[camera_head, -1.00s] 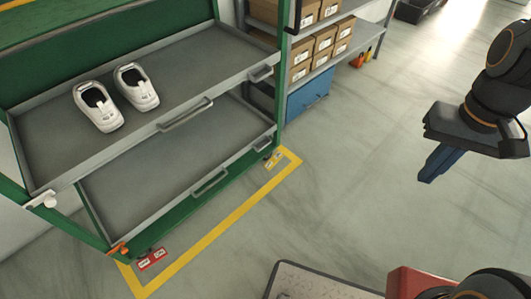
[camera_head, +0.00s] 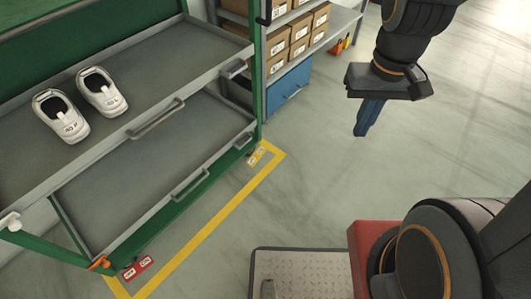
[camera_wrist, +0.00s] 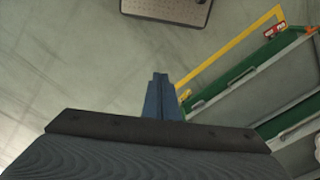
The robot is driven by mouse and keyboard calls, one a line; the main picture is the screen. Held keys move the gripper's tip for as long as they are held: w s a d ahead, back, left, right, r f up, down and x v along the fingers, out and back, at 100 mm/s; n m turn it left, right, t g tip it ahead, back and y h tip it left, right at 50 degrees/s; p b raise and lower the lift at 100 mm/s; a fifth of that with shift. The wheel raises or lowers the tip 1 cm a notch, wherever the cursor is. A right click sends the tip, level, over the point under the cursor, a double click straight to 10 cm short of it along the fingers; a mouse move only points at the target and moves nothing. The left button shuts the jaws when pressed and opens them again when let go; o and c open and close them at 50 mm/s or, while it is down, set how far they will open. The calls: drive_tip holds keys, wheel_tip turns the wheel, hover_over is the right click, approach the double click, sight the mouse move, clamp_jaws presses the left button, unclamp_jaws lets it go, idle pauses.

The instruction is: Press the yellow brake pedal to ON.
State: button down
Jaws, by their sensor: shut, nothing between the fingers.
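The yellow brake pedal (camera_head: 256,155) is a small yellow plate with pale label patches, low at the right front corner of the green rack (camera_head: 195,190) in the head view. Its label is too small to read, so I cannot tell its setting. A red pedal (camera_head: 138,268) with white labels sits at the rack's left front corner; it also shows in the wrist view (camera_wrist: 275,32). My gripper (camera_head: 363,132) has its blue fingers together, empty and pointing down, right of the yellow pedal and apart from it.
White shoes (camera_head: 82,104) stand on the rack's upper tray. Yellow tape (camera_head: 205,232) marks the floor along the rack. A shelf with cardboard boxes (camera_head: 300,38) and a blue drawer (camera_head: 288,88) stands behind. A metal plate (camera_head: 300,265) lies in front. Floor right of the rack is clear.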

drive_tip(key=w+a+f+n+t+b, duration=0.2)
drive_tip(key=w+a+f+n+b, duration=0.1)
drive_tip(key=w+f+b, duration=1)
drive_tip(key=w+a+f+n+t+b, duration=0.25)
drive_tip(key=w+f+b, duration=0.6)
drive_tip(key=f, duration=0.85)
drive_tip(key=w+a+f+n+t+y+b, duration=0.1)
drive_tip(key=w+a+f+b, duration=0.3)
drive_tip(key=f, duration=0.5)
drive_tip(key=w+a+f+n+t+y+b, duration=0.1)
drive_tip(key=w+a+f+b, duration=0.4)
drive_tip(key=f, duration=0.5)
drive_tip(key=w+a+f+n+t+y+b, duration=0.1)
drive_tip(key=w+a+f+n+y+b, duration=0.2)
drive_tip(key=f+b, duration=0.5)
wheel_tip(320, 180, down, 2)
drive_tip(key=shift+w+a+f+n+y, duration=0.1)
drive_tip(key=shift+w+a+n+y, duration=0.2)
drive_tip(key=shift+w+a+n, duration=0.5)
drive_tip(key=shift+w+d+m, duration=0.15)
drive_tip(key=shift+w+m, duration=0.05)
drive_tip(key=shift+m, duration=0.05)
